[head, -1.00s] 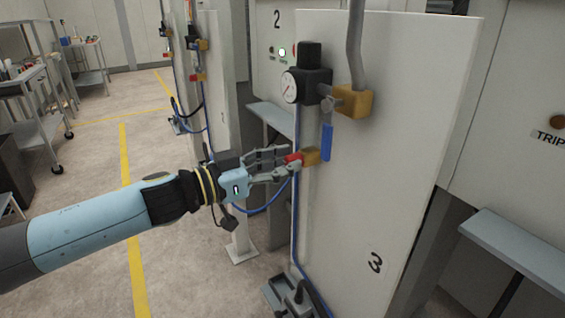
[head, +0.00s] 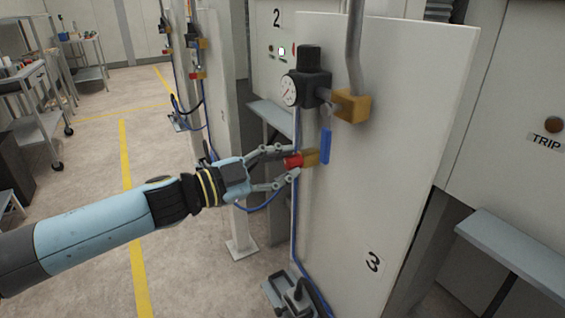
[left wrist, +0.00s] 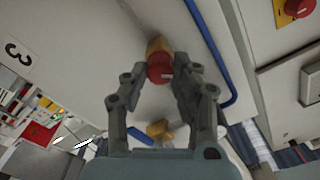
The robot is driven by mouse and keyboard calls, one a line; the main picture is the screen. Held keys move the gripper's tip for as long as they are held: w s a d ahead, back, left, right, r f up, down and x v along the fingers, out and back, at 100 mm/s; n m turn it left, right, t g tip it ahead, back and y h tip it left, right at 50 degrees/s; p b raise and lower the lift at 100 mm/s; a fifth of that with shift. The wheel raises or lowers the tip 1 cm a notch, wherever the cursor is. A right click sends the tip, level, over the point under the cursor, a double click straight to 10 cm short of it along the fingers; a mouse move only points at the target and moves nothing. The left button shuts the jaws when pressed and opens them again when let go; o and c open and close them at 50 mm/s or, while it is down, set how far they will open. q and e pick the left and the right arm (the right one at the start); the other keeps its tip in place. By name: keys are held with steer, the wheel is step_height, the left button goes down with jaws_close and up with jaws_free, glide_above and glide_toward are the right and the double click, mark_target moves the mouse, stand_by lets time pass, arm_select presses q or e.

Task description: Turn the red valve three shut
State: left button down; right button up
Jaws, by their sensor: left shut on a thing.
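The red valve three (head: 293,161) is a red knob on a brass body (head: 312,158) at the left edge of the white panel marked 3 (head: 400,150). My left gripper (head: 287,162) is shut on the red knob, one finger above it and one below. In the left wrist view the red knob (left wrist: 160,68) sits between the fingertips (left wrist: 162,76), with the brass body behind it. A blue lever (head: 325,146) hangs just right of the valve. My right gripper is not in view.
A dark regulator with a gauge (head: 289,90) and a brass block (head: 352,106) sit above the valve. A blue hose (head: 295,225) runs down the panel edge. A grey shelf (head: 520,250) juts out at right. Floor at left is clear up to a cart (head: 35,85).

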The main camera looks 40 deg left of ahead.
arm_select(q)
steer(key=m, duration=0.4)
steer(key=shift+f+m+b, duration=0.1)
steer(key=shift+m+b, duration=0.2)
steer(key=m+b, duration=0.1)
steer(key=m, duration=0.4)
steer(key=shift+f+m+b, duration=0.1)
steer(key=shift+m+b, duration=0.2)
steer(key=shift+b, duration=0.05)
steer(key=c, duration=1.1)
jaws_free()
steer(key=shift+o, duration=0.2)
steer(key=shift+s, duration=0.1)
steer(key=v, duration=1.2)
